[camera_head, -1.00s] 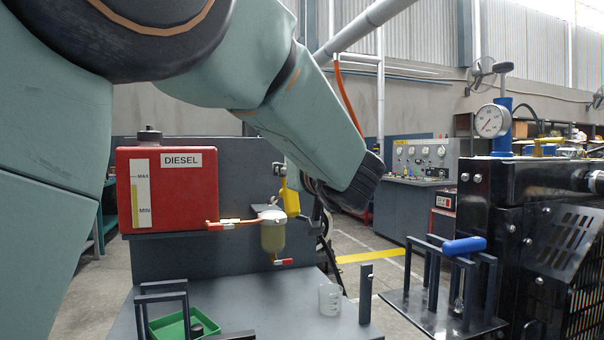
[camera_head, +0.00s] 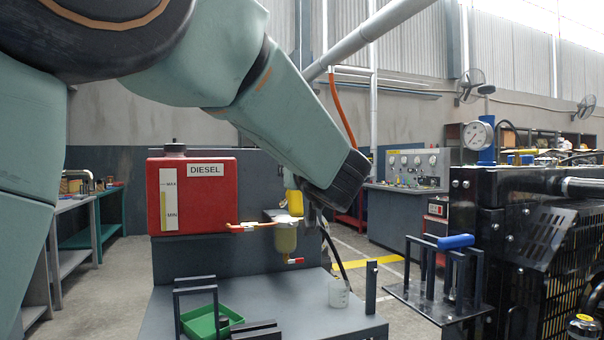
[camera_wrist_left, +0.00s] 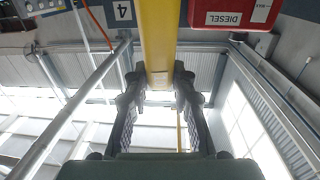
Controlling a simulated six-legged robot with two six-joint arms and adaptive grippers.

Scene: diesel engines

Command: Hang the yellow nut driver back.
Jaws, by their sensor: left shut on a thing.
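The yellow nut driver (camera_head: 294,201) shows as a yellow handle beside the dark upright panel (camera_head: 260,180), partly hidden behind my left arm. In the left wrist view its long yellow handle (camera_wrist_left: 158,35) runs from the top edge down between the fingers. My left gripper (camera_wrist_left: 159,82) is shut on it, with one finger at each side. In the head view the gripper (camera_head: 312,215) is mostly hidden by my own forearm. The driver's tip and hanging place are not clear. My right gripper is not in view.
A red diesel tank (camera_head: 195,205) and a fuel filter (camera_head: 286,238) stand by the panel. A beaker (camera_head: 339,293), a post (camera_head: 371,287) and a green tray (camera_head: 207,322) are on the bench. A blue-handled tool (camera_head: 455,241) rests on a black rack (camera_head: 412,297) at right.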

